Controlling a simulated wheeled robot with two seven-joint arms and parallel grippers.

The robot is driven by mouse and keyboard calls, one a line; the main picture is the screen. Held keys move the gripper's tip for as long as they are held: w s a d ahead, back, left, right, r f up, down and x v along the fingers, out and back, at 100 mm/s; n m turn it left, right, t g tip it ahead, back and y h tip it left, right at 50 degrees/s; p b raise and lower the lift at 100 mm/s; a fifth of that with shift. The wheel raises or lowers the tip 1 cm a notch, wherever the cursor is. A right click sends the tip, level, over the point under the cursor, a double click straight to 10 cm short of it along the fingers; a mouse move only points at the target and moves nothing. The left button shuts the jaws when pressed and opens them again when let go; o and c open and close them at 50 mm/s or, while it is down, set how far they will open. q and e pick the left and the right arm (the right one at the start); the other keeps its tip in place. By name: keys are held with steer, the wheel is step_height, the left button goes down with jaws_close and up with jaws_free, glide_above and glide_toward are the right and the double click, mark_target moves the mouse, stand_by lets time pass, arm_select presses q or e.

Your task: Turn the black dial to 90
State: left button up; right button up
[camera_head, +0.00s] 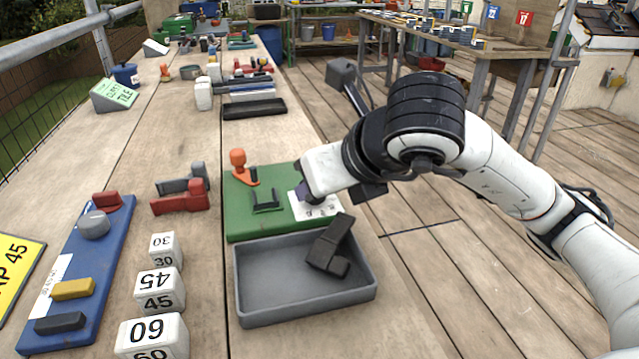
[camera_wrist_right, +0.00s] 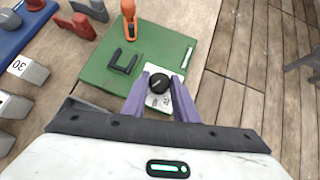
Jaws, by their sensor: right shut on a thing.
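The black dial (camera_wrist_right: 160,83) sits on a white marked plate (camera_wrist_right: 152,101) at one side of the green board (camera_wrist_right: 104,76). My right gripper (camera_wrist_right: 163,76) reaches down over it, its two purple fingers closed against the dial's sides. The dial's setting cannot be read. In the head view my right gripper (camera_head: 308,194) hides the dial, and part of the white plate (camera_head: 325,209) shows beside it on the green board (camera_head: 239,218). My left gripper is not in view.
The green board also carries an orange-handled piece (camera_head: 239,163) and a dark U-shaped handle (camera_head: 265,201). A grey tray (camera_head: 260,317) with a dark block (camera_head: 330,248) stands in front. Numbered white blocks (camera_head: 160,290) and a blue board (camera_head: 84,258) lie left.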

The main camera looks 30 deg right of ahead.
steer(key=o, duration=1.1)
steer(key=shift+c, duration=0.2)
steer(key=shift+s+r, duration=0.3)
steer(key=shift+r, duration=0.1)
steer(key=v, duration=0.7)
steer(key=shift+s+r, duration=0.1)
steer(key=shift+s, duration=0.1)
steer(key=shift+v, duration=0.9)
